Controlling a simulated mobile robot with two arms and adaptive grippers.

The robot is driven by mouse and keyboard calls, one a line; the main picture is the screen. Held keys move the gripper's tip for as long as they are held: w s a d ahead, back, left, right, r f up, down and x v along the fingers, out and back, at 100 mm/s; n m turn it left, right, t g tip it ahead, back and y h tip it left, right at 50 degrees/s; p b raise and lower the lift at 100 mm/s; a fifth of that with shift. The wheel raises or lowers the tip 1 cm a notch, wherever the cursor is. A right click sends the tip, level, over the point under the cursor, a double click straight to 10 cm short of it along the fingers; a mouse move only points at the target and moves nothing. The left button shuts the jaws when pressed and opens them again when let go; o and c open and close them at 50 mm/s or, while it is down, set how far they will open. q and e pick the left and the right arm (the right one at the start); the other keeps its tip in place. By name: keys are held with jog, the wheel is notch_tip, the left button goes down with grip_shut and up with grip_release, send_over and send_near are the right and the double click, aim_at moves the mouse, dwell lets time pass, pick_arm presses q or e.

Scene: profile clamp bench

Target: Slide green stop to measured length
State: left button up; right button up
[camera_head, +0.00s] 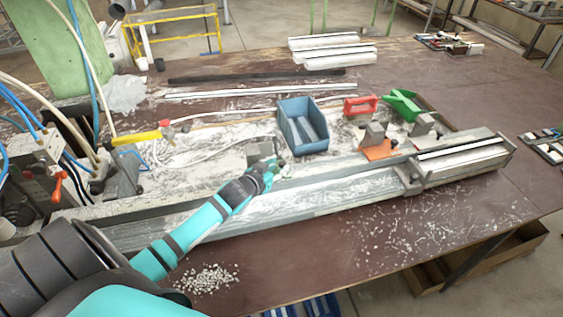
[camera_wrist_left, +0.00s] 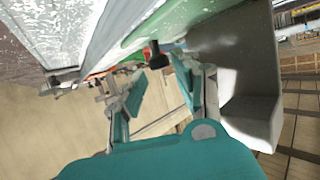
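My left gripper (camera_head: 270,167) reaches over the long metal profile (camera_head: 330,190) to its back side, beside a grey block (camera_head: 258,150). In the left wrist view its two teal fingers (camera_wrist_left: 155,95) stand apart with nothing visible between them. A green strip (camera_wrist_left: 150,24) and a black knob (camera_wrist_left: 158,55) show just ahead of the fingertips. The large grey block (camera_wrist_left: 250,85) is close on the right there. The green strip may be the green stop; the arm hides most of it in the head view. My right gripper is not in view.
A blue bin (camera_head: 303,127) stands behind the profile. An end clamp (camera_head: 410,177) sits at the right. White shavings lie on the table.

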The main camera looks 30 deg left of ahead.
aim_at(282, 164)
pick_arm(q)
jog(key=shift+w+f, duration=0.15)
jog(key=shift+w, duration=0.45)
jog(key=shift+w+a+f, duration=0.1)
jog(key=shift+w+f, duration=0.1)
jog(key=shift+w, duration=0.15)
jog(key=shift+w+f, duration=0.25)
jog(key=shift+w, duration=0.2)
grip_shut()
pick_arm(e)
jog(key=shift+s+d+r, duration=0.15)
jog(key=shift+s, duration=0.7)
